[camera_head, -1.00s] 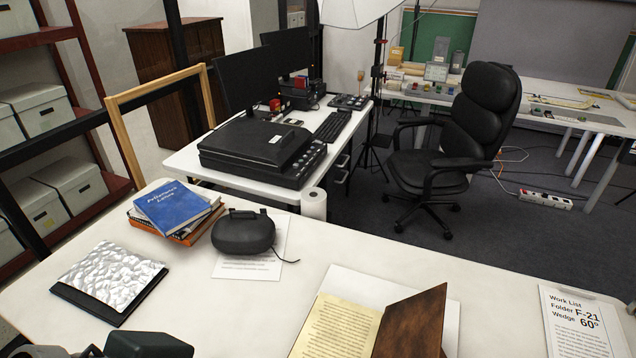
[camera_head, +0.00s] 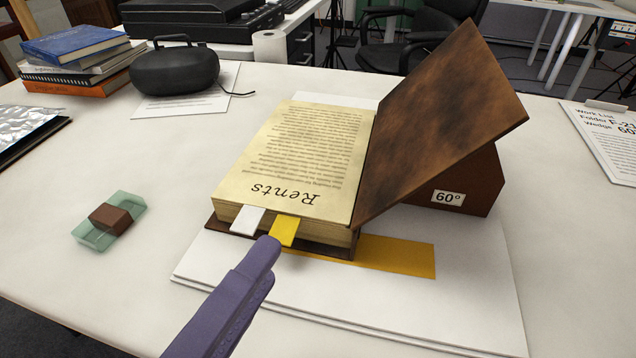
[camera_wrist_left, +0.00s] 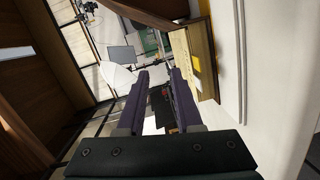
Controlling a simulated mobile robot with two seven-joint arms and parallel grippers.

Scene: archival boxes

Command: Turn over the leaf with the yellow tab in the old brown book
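The old brown book (camera_head: 300,165) lies open on the table, its page headed "Rents" upside down to me. Its brown cover (camera_head: 440,120) leans tilted against a wedge marked 60° (camera_head: 462,185). A yellow tab (camera_head: 284,231) and a white tab (camera_head: 247,220) stick out of the near page edge. My left gripper (camera_head: 268,250), with purple fingers, is just in front of the yellow tab; contact cannot be told. In the left wrist view its fingers (camera_wrist_left: 160,72) are apart with nothing visible between them, and the book (camera_wrist_left: 188,62) is beside them on the right. My right gripper is not in view.
A yellow strip (camera_head: 400,256) lies partly under the book on white sheets (camera_head: 470,300). A greenish clear block with a brown middle (camera_head: 110,219) sits at left. A black case (camera_head: 175,70) and stacked books (camera_head: 75,60) stand behind. The front left table is clear.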

